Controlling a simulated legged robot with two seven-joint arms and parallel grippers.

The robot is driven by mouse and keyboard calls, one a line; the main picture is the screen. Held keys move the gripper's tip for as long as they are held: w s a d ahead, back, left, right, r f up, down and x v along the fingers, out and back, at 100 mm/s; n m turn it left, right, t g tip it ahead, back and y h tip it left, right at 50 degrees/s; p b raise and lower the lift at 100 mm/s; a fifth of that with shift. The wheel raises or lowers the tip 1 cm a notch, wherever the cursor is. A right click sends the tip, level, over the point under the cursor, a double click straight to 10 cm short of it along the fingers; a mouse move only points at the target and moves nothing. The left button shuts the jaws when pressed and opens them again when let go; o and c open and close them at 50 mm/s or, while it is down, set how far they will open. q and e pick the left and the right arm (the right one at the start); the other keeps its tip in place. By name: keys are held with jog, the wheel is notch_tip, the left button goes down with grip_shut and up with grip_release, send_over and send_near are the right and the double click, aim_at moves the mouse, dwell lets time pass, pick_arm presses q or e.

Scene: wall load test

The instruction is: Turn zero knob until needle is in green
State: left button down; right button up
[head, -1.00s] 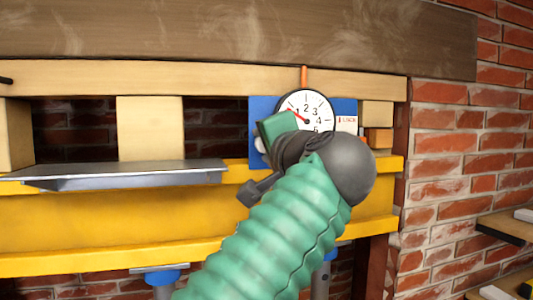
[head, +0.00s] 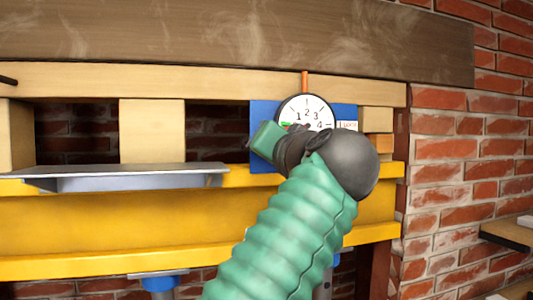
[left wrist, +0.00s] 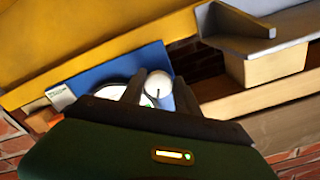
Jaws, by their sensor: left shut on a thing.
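The round white dial gauge (head: 306,110) sits on a blue panel (head: 262,112) at the wall. Its upper numbers show in the head view, with a small green mark at its left edge; its lower part is hidden behind my left gripper. I cannot make out the needle. A white round knob (left wrist: 158,84) stands on the panel beside the dial in the left wrist view. My left gripper (left wrist: 158,98) is shut on the knob, one dark finger on each side. In the head view, my wrist hides the knob. My right gripper is not in view.
A yellow beam (head: 120,235) runs below the panel, with a grey metal ledge (head: 130,172) on it at the left. Wooden beams (head: 220,78) run above. A brick wall (head: 455,180) and a small shelf (head: 508,235) are at the right.

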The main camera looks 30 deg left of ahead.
pick_arm(q)
jog(key=shift+f, duration=0.1)
dwell(0.3)
jog(key=c, duration=1.1)
grip_release()
jog(key=shift+d, duration=0.1)
jog(key=shift+o, duration=0.9)
jog(key=shift+w, duration=0.1)
jog(key=shift+d, duration=0.15)
